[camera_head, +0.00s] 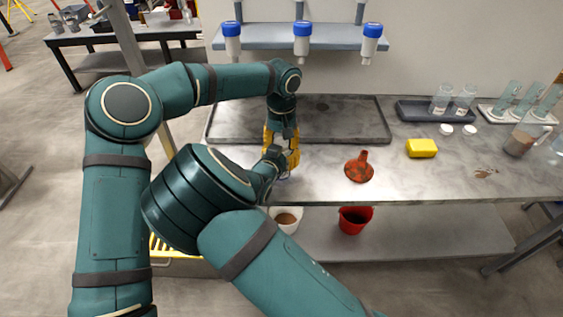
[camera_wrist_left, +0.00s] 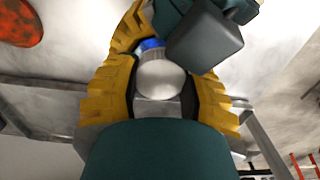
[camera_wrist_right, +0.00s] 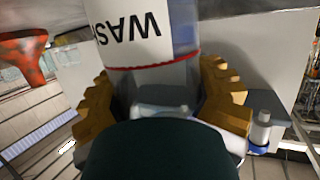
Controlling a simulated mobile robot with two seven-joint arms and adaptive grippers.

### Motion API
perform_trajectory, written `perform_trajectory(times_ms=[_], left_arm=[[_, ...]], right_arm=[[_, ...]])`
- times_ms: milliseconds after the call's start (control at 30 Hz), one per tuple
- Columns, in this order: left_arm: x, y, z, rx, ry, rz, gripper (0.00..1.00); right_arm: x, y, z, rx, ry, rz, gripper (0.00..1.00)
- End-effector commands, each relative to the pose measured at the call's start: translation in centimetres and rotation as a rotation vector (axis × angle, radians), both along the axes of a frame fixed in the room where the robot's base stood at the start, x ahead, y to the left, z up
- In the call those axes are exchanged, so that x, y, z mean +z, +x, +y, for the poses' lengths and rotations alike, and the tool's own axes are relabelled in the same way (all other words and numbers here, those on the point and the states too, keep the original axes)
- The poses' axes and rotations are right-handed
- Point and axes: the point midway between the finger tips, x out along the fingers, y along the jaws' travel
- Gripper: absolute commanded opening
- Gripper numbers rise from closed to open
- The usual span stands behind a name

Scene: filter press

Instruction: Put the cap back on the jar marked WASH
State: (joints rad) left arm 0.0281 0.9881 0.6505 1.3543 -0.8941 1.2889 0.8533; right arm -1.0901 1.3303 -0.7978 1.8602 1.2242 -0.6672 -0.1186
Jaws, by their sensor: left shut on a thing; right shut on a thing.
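In the left wrist view my left gripper (camera_wrist_left: 165,100) points down and is closed around a round white cap (camera_wrist_left: 160,78). A blue patch shows just past the cap, beside a yellow finger and dark block of my other gripper. In the right wrist view my right gripper (camera_wrist_right: 160,90) is closed around the WASH jar (camera_wrist_right: 130,35). Its white label has a red line and reads upside down in this picture. In the head view the left gripper (camera_head: 280,137) and right gripper (camera_head: 285,160) meet and mostly hide jar and cap. I cannot tell whether the cap touches the jar.
An orange-red funnel (camera_head: 359,168) and yellow sponge (camera_head: 422,148) lie to the right on the bench. A dark tray (camera_head: 355,118) lies behind. Two white caps (camera_head: 458,129) and glassware stand further right. Blue-capped bottles (camera_head: 302,42) hang above. Buckets (camera_head: 354,220) stand below.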

Motion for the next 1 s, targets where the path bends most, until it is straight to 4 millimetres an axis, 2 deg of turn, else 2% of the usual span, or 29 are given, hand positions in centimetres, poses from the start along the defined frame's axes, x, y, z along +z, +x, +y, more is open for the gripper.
perform_trajectory(times_ms=[167, 400, 600, 967, 1000], left_arm=[[0.02, 0.0, -0.01, -0.11, -0.002, 0.0, 0.0], [0.04, 0.02, 0.0, -0.484, -0.012, 0.004, 0.0], [-0.01, 0.01, 0.02, -0.693, -0.019, 0.007, 0.0], [-0.03, 0.01, 0.01, -0.73, -0.02, 0.008, 0.0], [-0.03, 0.02, 0.01, -0.73, -0.02, 0.008, 0.53]], right_arm=[[-0.02, -0.01, 0.02, 0.0, 0.0, 0.0, 0.0], [-0.02, -0.01, 0.02, 0.0, 0.0, 0.0, 0.0], [-0.02, -0.01, 0.01, 0.0, 0.0, 0.0, 0.0], [-0.02, -0.01, 0.01, 0.0, 0.0, 0.0, 0.0], [-0.02, -0.01, 0.01, 0.0, 0.0, 0.0, 0.0]])
